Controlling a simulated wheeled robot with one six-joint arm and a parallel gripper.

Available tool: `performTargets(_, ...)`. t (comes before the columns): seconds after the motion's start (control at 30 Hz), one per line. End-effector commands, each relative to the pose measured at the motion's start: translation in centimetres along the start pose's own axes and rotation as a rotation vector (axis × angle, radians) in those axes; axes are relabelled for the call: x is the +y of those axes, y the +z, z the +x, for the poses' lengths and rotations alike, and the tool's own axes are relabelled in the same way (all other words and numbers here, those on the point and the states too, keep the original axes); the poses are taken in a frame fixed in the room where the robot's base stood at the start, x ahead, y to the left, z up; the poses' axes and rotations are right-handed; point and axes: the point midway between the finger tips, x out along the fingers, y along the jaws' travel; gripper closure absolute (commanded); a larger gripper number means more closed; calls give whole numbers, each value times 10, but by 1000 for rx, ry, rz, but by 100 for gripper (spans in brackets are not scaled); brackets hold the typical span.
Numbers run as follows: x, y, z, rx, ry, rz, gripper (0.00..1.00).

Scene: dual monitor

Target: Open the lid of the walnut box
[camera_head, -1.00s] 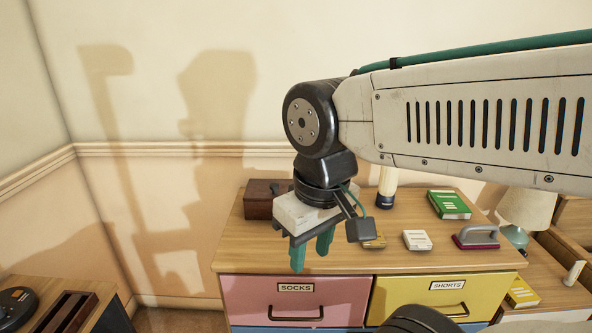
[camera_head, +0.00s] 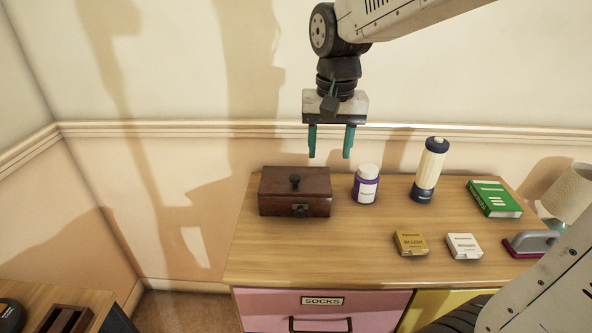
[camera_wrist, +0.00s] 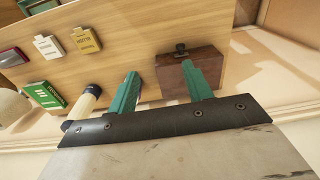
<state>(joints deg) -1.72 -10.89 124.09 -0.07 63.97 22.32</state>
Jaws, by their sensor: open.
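The walnut box (camera_head: 280,206) is dark reddish brown and sits at the back left of the dresser top. My gripper (camera_head: 330,157) is open and empty, with teal fingers pointing down, above the dresser and slightly right of the box in the head view. In the wrist view the box (camera_wrist: 176,84) is partly hidden behind one finger of my gripper (camera_wrist: 160,82).
A purple and white jar (camera_head: 365,188) stands just right of the box. The dresser top (camera_head: 300,252) is clear in front of the box.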

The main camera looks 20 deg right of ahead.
Motion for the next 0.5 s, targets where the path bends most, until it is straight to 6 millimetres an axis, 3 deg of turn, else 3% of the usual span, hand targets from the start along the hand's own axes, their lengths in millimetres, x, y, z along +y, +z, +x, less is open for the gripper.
performTargets(0.03, -12, -23, 11, -15, 6, 37, 50)
performTargets(0.2, -42, -82, 44, -33, 16, 158, 50)
performTargets(0.33, -57, -110, 66, -41, 21, 220, 50)
performTargets(0.5, -65, -124, 80, -44, 24, 257, 50)
